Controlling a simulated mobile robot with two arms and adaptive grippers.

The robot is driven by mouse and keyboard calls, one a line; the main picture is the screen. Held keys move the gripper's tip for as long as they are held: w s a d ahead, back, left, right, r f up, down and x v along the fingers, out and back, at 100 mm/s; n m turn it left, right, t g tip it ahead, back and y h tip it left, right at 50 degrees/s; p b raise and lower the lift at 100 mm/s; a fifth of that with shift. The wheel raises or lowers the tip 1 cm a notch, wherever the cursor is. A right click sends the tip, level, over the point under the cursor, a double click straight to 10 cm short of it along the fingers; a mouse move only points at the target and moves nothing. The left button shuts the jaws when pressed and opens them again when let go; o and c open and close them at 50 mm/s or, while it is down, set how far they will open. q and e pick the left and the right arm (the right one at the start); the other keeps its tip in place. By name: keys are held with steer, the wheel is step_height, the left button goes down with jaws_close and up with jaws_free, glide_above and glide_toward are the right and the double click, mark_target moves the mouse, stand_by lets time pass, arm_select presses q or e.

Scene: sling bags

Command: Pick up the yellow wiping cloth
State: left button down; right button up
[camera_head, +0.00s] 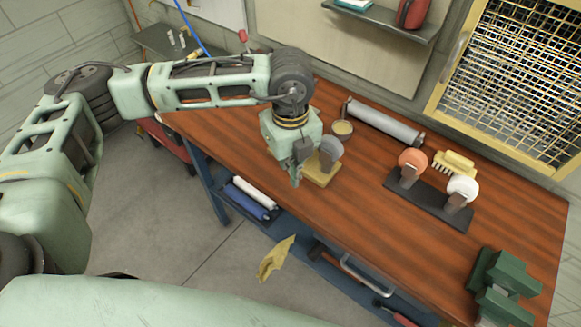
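My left gripper (299,165) points down over the table near its front left edge. Its fingers show nearly edge-on, so I cannot tell whether they are open or shut. A flat yellow piece (320,176), which looks like the folded wiping cloth, lies on the table just right of the fingers. The gripper partly hides it, and I cannot tell whether they touch. A grey disc on a brown stem (330,150) stands at or on its back part. A second limp yellow item (275,258), like a glove, shows below the table's front edge. My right gripper is not in view.
The wooden table (360,222) is clear in its front middle. A dark tray (425,203) holds an orange disc (412,158) and a white disc (463,187). A yellow brush (454,163), grey roll (385,123) and small bowl (342,128) stand behind. A green vise (502,284) is at right.

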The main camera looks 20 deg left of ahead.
arm_select(q)
steer(key=c, duration=2.5)
jaws_free()
steer(key=shift+c, duration=0.2)
steer(key=o, duration=1.6)
steer(key=shift+c, duration=0.2)
steer(key=shift+d, duration=0.1)
